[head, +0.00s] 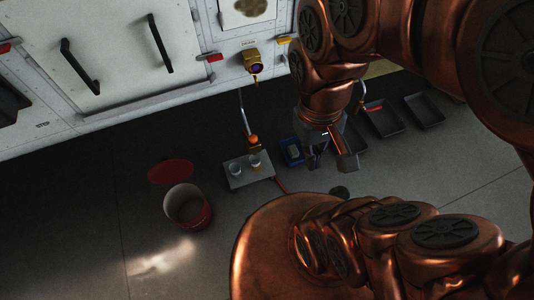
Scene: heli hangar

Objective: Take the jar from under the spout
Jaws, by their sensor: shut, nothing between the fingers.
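Two small pale jars, the left one (236,169) and the right one (255,161), stand on a grey platform (240,181) on the floor. An orange knob (253,140) on a thin upright pipe (243,112) is just behind the right jar. A spout is too small to make out clearly, so I cannot tell exactly how either jar lies under it. My gripper (329,163) is shut and empty, to the right of the platform and apart from both jars. It hangs near a blue bin and covers part of the floor behind it.
A blue bin (291,153) with a grey item stands right of the platform. Dark trays (382,119) lie further right. The white hangar-side panel (120,60) rises behind. The floor in the left foreground is clear.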

